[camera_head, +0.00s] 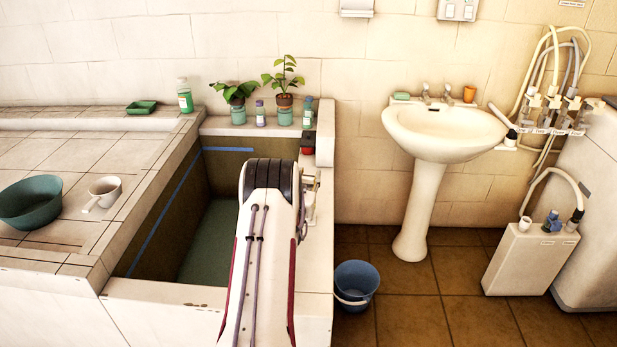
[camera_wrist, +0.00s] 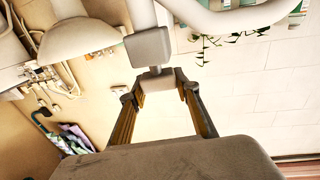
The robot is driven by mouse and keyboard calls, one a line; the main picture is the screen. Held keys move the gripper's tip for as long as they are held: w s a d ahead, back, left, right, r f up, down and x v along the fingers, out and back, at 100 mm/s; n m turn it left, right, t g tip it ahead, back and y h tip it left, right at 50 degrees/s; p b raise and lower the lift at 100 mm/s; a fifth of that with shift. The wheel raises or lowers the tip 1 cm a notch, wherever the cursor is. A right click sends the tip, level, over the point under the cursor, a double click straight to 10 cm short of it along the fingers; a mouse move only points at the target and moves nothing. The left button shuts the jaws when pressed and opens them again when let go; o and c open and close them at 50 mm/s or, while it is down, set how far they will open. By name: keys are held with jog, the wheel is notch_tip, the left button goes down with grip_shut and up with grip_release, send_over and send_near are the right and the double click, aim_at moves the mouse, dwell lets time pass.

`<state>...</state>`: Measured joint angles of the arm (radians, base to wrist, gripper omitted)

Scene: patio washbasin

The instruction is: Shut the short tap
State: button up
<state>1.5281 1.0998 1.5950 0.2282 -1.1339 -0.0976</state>
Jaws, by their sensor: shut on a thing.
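In the wrist view, my gripper (camera_wrist: 158,84) has its two fingers on either side of a pale block, shut on it. This block carries a light grey squared piece (camera_wrist: 149,46) and looks like the handle of the short tap; how far it is turned cannot be told. In the head view, my arm hides the fingers. A small pale and brass-coloured fitting (camera_head: 310,181) shows just right of my arm, at the tub's right wall; I cannot tell if it is the same tap.
A red item (camera_head: 308,143) and a potted plant (camera_head: 285,80) stand near the tub's back right corner. The washbasin (camera_head: 445,125) has two small taps. A blue bucket (camera_head: 356,285) stands on the floor. A mug (camera_head: 104,191) and green bowl (camera_head: 31,202) sit on the left ledge.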

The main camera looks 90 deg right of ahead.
jog(key=shift+w+m+g+y, duration=0.1)
jog(key=shift+m+g+y, duration=0.8)
jog(key=shift+m+g, duration=0.85)
jog(key=shift+m+g+y, duration=0.9)
jog(key=shift+m+g, duration=0.25)
jog(key=shift+g, duration=1.2)
jog(key=shift+r+m+g+y, duration=0.1)
jog(key=shift+m+g+y, duration=2.25)
jog(key=shift+y, duration=0.35)
jog(key=o, duration=1.1)
jog(key=shift+o, duration=0.2)
jog(key=shift+v, duration=0.8)
jog(key=v, duration=1)
jog(key=shift+a, duration=0.1)
